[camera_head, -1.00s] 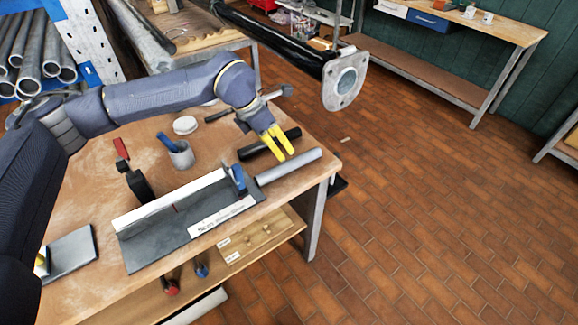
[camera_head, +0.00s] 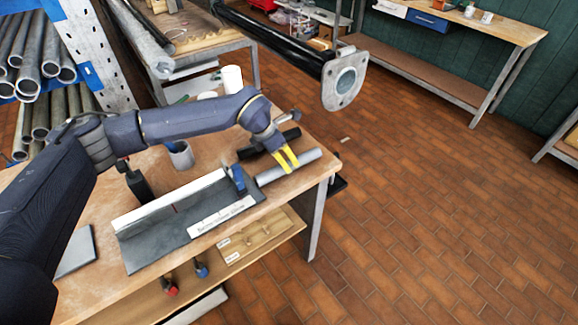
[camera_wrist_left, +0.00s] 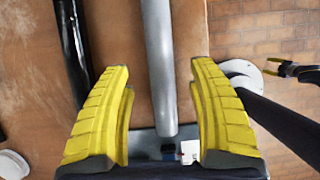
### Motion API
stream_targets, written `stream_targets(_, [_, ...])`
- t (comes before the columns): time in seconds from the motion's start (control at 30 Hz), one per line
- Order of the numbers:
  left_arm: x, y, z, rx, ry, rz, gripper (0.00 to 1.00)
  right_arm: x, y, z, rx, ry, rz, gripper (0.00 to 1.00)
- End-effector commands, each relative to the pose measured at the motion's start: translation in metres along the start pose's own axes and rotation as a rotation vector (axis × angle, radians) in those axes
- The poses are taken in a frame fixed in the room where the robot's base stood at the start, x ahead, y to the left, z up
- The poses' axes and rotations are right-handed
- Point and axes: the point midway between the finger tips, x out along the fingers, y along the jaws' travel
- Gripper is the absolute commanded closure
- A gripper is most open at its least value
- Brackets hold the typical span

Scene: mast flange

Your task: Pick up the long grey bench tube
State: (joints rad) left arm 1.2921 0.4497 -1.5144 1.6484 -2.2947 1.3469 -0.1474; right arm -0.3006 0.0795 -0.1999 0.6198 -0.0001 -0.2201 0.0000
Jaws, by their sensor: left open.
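The long grey bench tube (camera_head: 309,157) lies on the bench, its near end at the blue-topped part of the dark grey fixture (camera_head: 160,232). My left gripper (camera_head: 287,163) is over the tube, pointing down at it. In the left wrist view, the tube (camera_wrist_left: 159,50) runs between the two yellow fingers of my left gripper (camera_wrist_left: 161,75). The fingers are spread, with gaps on both sides of the tube. A small yellow-tipped gripper, apparently my right one (camera_wrist_left: 277,67), shows at the right of the left wrist view. Its jaw state is unclear.
A black tube (camera_head: 250,151) lies beside the grey one, left of it in the left wrist view (camera_wrist_left: 72,45). A grey cup (camera_head: 180,155) stands on the bench. A flanged black mast (camera_head: 345,80) hangs beyond the bench. The brick floor at right is clear.

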Motion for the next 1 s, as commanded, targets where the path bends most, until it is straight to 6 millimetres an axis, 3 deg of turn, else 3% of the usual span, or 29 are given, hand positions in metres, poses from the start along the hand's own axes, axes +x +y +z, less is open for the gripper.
stream_targets(0.23, [0.011, -0.001, -0.001, -0.001, 0.002, -0.002, 0.40, 0.000, 0.000, 0.000, 0.000, 0.000, 0.000, 0.56])
stream_targets(0.6, [0.052, -0.001, 0.001, 0.000, 0.001, -0.001, 0.40, 0.000, 0.000, -0.001, 0.000, 0.001, 0.000, 0.56])
stream_targets(1.0, [0.058, -0.001, 0.000, 0.000, 0.000, 0.000, 0.42, 0.000, 0.000, -0.001, 0.000, 0.001, 0.000, 0.56])
